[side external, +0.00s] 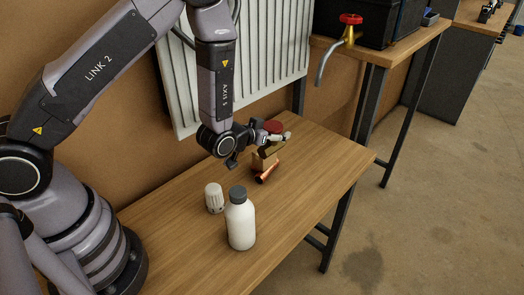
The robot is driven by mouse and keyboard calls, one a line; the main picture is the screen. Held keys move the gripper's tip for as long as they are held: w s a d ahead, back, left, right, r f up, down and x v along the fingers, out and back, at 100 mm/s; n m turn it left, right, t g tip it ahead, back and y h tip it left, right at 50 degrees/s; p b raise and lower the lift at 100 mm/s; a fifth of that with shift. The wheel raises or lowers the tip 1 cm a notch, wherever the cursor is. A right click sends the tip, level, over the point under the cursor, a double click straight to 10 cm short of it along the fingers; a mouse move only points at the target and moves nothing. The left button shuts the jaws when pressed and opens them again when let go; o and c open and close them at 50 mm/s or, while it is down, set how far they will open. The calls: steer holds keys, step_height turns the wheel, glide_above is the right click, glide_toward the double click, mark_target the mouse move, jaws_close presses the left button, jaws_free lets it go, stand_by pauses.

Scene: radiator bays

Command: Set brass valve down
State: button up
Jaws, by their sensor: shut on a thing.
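The brass valve (273,148) is small in the side external view, with a brass body and what looks like a red handle (273,126) on top. My gripper (277,138) is shut on the valve, low over the wooden bench. The fingers hide part of the valve. A tan block (262,161) and a copper-coloured tube (267,174) are just below the valve. I cannot tell whether the valve touches them.
A white bottle with a grey cap (240,222) and a white ribbed knob (214,198) stand on the bench (310,185). A white radiator (268,60) is behind. A red-handled tap (350,30) is at upper right. The bench's right side is clear.

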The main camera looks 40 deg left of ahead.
steer(key=shift+s+d+r, duration=0.1)
steer(key=shift+s+d, duration=0.85)
steer(key=shift+d, duration=0.25)
steer(key=x, duration=0.3)
steer(key=d+x, duration=0.1)
steer(key=x, duration=0.2)
steer(key=d+x, duration=0.1)
steer(key=x, duration=0.2)
steer(key=shift+d+f, duration=0.15)
steer(key=shift+f, duration=0.1)
steer(key=w+f, duration=0.2)
steer(key=w+d+f, duration=0.1)
steer(key=w+f, duration=0.1)
steer(key=f, duration=0.1)
steer(key=shift+w+f, duration=0.2)
steer(key=shift+w+d+f, duration=0.1)
steer(key=shift+w+f, duration=0.05)
steer(key=shift+f, duration=1.6)
steer(key=shift+f, duration=0.15)
steer(key=o, duration=1.3)
steer(key=shift+o, duration=0.2)
